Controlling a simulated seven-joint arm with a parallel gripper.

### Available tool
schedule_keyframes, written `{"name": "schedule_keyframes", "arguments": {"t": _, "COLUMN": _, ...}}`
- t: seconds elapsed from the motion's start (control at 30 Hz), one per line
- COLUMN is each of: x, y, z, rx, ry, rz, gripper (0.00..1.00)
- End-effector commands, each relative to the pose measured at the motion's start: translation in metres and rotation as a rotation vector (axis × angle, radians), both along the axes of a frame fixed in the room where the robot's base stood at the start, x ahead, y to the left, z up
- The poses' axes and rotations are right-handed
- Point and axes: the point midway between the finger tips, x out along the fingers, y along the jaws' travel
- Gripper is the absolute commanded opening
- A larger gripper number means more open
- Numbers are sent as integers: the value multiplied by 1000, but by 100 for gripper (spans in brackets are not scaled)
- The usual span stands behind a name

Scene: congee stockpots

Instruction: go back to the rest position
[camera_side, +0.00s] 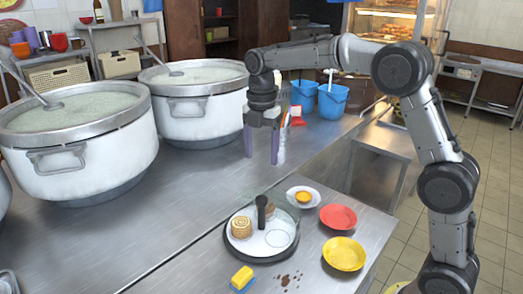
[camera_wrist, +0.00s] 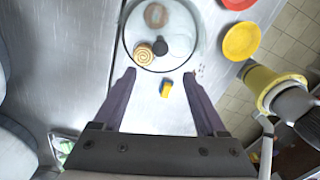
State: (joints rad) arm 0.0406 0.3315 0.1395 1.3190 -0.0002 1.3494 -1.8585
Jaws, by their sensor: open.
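My gripper (camera_side: 262,157) is open and empty, fingers pointing down. In the side view it hangs above the steel counter (camera_side: 185,225), right of the big white pots and behind the round tray. In the wrist view its two fingers (camera_wrist: 159,76) are spread wide, with nothing between them but counter surface and a sponge seen beyond. The round tray (camera_side: 271,254) stands on the counter with a spiral roll (camera_side: 241,228) and another brown round piece (camera_side: 269,210) on it. A clear lid with a black knob (camera_side: 262,207) appears to cover them.
Two large white stockpots (camera_side: 80,160) (camera_side: 200,122) with ladles stand at left. A red plate (camera_side: 338,217), a yellow plate (camera_side: 344,254), a small white dish (camera_side: 304,196) and a yellow-blue sponge (camera_side: 242,278) surround the tray. Blue buckets (camera_side: 332,101) stand behind my gripper.

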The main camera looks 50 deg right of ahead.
Motion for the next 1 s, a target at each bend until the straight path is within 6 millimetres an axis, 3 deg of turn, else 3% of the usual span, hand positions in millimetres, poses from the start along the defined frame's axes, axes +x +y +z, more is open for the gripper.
{"name": "schedule_keyframes", "arguments": {"t": 0.4, "x": -1, "y": 0, "z": 5, "rx": 0, "ry": -3, "rz": 1, "gripper": 74}}
{"name": "schedule_keyframes", "arguments": {"t": 0.47, "x": -2, "y": 1, "z": 14, "rx": -1, "ry": -22, "rz": 2, "gripper": 74}}
{"name": "schedule_keyframes", "arguments": {"t": 0.57, "x": -12, "y": 3, "z": 41, "rx": -3, "ry": -78, "rz": 5, "gripper": 74}}
{"name": "schedule_keyframes", "arguments": {"t": 0.7, "x": -55, "y": 7, "z": 80, "rx": -5, "ry": -154, "rz": 1, "gripper": 74}}
{"name": "schedule_keyframes", "arguments": {"t": 0.8, "x": -93, "y": 10, "z": 98, "rx": 4, "ry": -210, "rz": -76, "gripper": 74}}
{"name": "schedule_keyframes", "arguments": {"t": 1.0, "x": -169, "y": 15, "z": 106, "rx": 55, "ry": -317, "rz": -362, "gripper": 74}}
